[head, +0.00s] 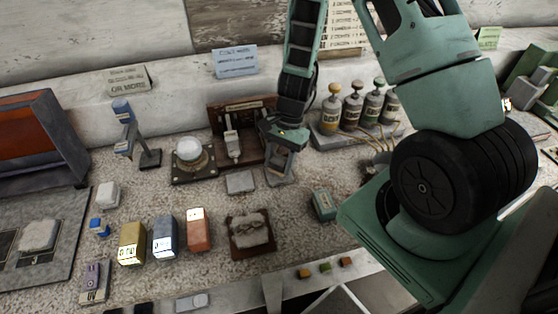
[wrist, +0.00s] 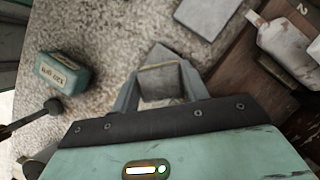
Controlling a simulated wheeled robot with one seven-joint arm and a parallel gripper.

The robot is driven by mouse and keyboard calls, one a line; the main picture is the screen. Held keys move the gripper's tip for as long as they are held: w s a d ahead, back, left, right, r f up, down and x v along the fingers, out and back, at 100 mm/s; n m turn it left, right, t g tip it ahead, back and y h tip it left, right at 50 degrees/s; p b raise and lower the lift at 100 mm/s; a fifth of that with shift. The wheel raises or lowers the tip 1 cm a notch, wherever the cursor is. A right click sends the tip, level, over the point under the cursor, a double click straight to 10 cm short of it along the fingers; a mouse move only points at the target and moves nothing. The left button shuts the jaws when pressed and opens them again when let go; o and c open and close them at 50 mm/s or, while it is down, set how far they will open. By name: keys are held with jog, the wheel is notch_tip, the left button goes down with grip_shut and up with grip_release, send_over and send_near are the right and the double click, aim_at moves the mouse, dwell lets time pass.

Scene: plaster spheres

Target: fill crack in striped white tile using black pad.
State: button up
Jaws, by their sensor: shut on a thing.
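My gripper (head: 281,178) is low over the speckled worktop, right of a plain pale grey tile (head: 240,182). In the wrist view its fingers (wrist: 163,85) are shut on a small greyish piece (wrist: 162,78), largely hidden between them; I cannot tell whether it is the pad. The pale tile also shows at the top of the wrist view (wrist: 207,14), apart from the fingers. No stripes or crack can be made out on it. Two dark items, one of them a black block (head: 145,308), are cut off at the front edge; I cannot tell whether either is the pad.
A teal box (head: 323,206) stands to the right. A brown tray (head: 264,250) holds a rough stone piece. Yellow (head: 132,243), blue-grey (head: 165,237) and orange (head: 199,230) boxes stand left. Bottles (head: 353,108) and a round-topped device (head: 189,155) stand behind.

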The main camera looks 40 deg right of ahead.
aim_at(279, 159)
jog(key=shift+r+p, duration=2.1)
jog(key=shift+r, duration=0.7)
jog(key=shift+f, duration=0.1)
